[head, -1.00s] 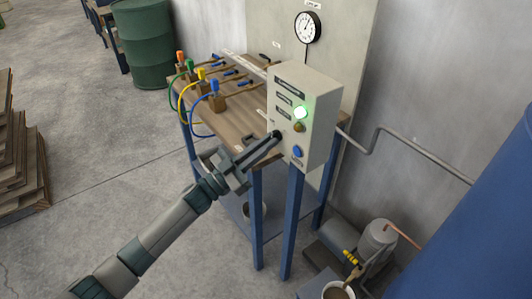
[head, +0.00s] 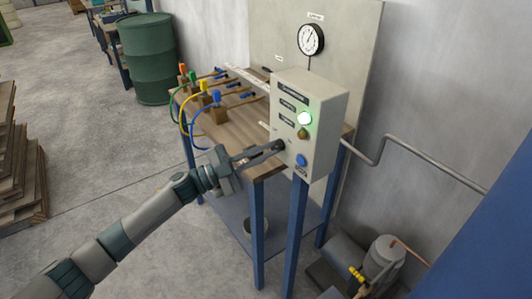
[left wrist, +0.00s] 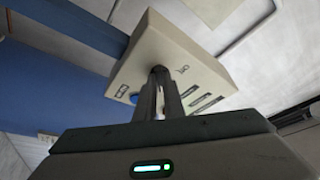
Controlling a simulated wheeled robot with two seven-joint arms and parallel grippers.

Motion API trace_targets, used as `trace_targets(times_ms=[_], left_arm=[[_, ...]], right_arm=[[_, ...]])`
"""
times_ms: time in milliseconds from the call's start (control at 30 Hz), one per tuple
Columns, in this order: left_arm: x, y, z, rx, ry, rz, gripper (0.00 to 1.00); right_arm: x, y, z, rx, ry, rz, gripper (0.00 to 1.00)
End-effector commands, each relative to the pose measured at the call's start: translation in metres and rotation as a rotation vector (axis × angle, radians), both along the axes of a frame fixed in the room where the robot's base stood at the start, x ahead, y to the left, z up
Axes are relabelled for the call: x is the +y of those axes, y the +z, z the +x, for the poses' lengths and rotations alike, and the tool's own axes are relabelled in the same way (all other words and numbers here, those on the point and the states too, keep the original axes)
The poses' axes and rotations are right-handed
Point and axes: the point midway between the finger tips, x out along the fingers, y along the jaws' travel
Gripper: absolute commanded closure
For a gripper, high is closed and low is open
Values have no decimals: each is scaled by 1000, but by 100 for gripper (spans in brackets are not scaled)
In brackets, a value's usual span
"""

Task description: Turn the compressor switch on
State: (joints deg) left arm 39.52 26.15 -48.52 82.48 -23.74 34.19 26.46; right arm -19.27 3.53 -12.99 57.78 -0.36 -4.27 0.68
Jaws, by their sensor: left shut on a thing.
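The grey control box (head: 318,105) stands at the near right corner of the workbench. In the left wrist view the dark switch knob (left wrist: 159,70) sits between the fingertips (left wrist: 160,80). The fingers hide most of it, so I cannot tell which way it is turned. My right gripper is out of view.
The bench (head: 237,134) carries wooden blocks with coloured hoses. A gauge (head: 311,39) hangs on the panel behind. A compressor (head: 382,263) stands on the floor at lower right. A green drum (head: 148,58) is at the back left, with open floor before it.

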Motion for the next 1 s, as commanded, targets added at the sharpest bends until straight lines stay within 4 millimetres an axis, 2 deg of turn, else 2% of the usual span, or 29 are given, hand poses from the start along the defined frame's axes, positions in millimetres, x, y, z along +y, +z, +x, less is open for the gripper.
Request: trace_targets(times_ms=[33,367,400,433,467,1000], left_arm=[[0,5,1,-9,1,-2,100],[0,5,1,-10,2,-2,100],[0,5,1,-10,2,-2,82],[0,5,1,-10,1,-1,75],[-1,5,1,-10,1,-1,73],[-1,1,0,-4,-1,2,73]], right_arm=[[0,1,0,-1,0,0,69],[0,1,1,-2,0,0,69],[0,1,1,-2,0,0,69],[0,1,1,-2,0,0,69],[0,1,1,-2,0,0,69],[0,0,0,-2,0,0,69]])
